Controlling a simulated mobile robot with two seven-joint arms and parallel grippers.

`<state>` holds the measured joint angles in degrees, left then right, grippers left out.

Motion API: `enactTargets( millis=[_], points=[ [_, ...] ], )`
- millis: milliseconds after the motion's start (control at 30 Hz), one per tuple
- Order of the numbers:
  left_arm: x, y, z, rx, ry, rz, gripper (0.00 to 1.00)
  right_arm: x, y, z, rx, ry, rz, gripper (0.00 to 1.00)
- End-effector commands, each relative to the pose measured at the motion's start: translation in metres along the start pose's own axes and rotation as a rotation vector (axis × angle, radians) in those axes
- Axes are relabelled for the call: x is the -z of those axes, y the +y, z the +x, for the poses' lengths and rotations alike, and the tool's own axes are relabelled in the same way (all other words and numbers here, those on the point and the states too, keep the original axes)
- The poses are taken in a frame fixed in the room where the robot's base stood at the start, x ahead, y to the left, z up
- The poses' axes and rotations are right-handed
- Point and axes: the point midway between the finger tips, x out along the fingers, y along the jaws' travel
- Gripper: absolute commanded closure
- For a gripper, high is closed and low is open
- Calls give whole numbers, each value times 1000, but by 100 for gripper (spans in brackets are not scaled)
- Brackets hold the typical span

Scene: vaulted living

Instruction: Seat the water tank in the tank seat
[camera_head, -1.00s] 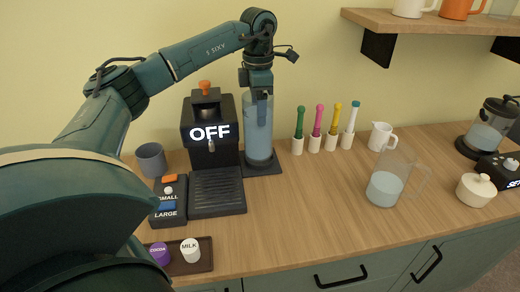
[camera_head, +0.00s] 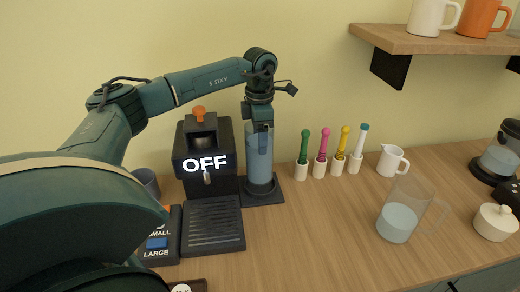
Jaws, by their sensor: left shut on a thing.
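The water tank (camera_head: 259,160) is a tall clear cylinder with bluish water. It stands upright at the right side of the black coffee machine (camera_head: 225,140), whose display reads OFF. Its base is over the dark tank seat (camera_head: 270,195), a flat plate beside the machine. It looks seated or very close to it; I cannot tell if it is fully down. My left gripper (camera_head: 260,126) points down and is shut on the tank's top. My right gripper is not in view.
A grey cup (camera_head: 147,182) and a SMALL/LARGE button box (camera_head: 158,240) are left of the drip tray (camera_head: 212,226). Several coloured-handled tools (camera_head: 321,155) stand to the right. A glass pitcher (camera_head: 397,220), white creamer (camera_head: 391,161) and sugar bowl (camera_head: 495,222) are further right. A shelf (camera_head: 430,40) hangs above.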

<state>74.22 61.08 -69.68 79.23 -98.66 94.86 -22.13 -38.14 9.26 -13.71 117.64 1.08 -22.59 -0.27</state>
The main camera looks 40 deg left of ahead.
Motion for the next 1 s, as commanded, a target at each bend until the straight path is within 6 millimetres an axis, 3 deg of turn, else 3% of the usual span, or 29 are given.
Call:
enactTargets(
  millis=[333, 733, 767, 1000],
  points=[
    [-1, 0, 36, 0, -3, 0, 100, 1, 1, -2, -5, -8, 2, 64],
    [-1, 0, 42, -1, -5, 0, 100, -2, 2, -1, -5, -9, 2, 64],
    [0, 0, 44, 0, -1, 1, 34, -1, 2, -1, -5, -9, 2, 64],
    [0, 0, 43, 0, -1, 1, 14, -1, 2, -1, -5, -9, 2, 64]
  ],
)
